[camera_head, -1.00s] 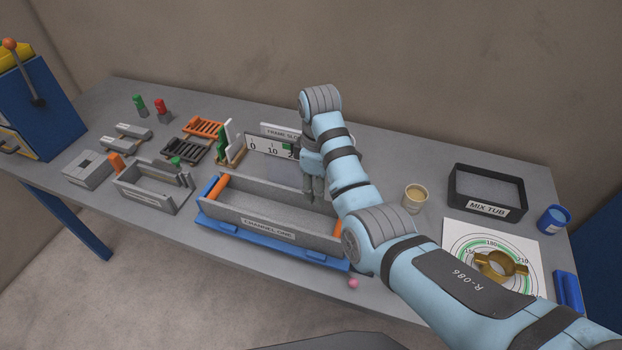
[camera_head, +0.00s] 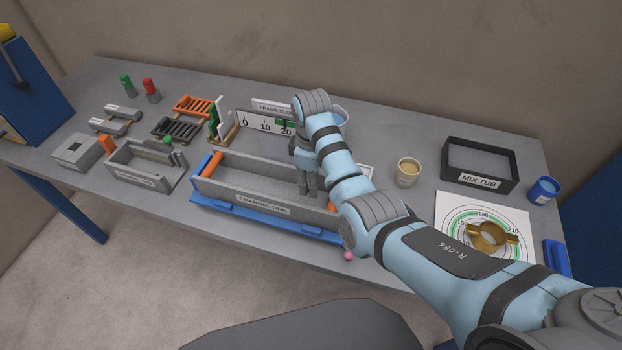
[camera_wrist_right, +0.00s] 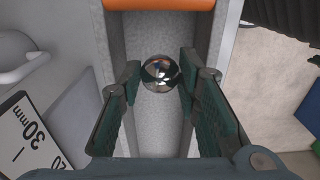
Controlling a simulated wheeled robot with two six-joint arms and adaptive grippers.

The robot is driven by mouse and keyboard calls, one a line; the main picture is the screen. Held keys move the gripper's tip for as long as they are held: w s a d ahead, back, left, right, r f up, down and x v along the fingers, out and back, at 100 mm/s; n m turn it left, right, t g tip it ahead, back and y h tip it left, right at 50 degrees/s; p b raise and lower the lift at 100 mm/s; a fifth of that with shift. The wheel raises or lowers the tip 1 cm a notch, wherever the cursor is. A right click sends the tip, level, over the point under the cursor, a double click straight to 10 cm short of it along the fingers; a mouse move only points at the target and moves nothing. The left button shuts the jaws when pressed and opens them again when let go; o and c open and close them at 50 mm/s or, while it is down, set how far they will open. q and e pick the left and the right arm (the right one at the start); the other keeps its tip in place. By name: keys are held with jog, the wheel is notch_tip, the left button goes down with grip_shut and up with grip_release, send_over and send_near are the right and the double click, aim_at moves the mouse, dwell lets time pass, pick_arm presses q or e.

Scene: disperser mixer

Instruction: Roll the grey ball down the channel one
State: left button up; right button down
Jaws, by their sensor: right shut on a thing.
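The channel one (camera_head: 230,197) is a long grey trough with orange ends, set in a blue tray (camera_head: 255,220) at the table's front edge. My right gripper (camera_head: 310,188) reaches down into the right part of the trough. In the right wrist view the grey ball (camera_wrist_right: 160,72), shiny and metallic, sits between the fingertips of the right gripper (camera_wrist_right: 160,76), inside the channel near an orange end (camera_wrist_right: 160,5). The fingers are shut on the ball. The ball is hidden in the head view. My left gripper is not in view.
A frame gauge board (camera_head: 262,122) stands behind the channel. To the right are a beige cup (camera_head: 408,173), the mix tub (camera_head: 480,180) and a brass ring (camera_head: 490,237) on a dial sheet. A shorter grey trough (camera_head: 145,165) is on the left. A pink ball (camera_head: 348,256) shows at the front edge.

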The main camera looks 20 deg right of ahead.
jog(key=shift+f, duration=0.1)
jog(key=shift+f+b, duration=0.5)
jog(key=shift+f, duration=1.05)
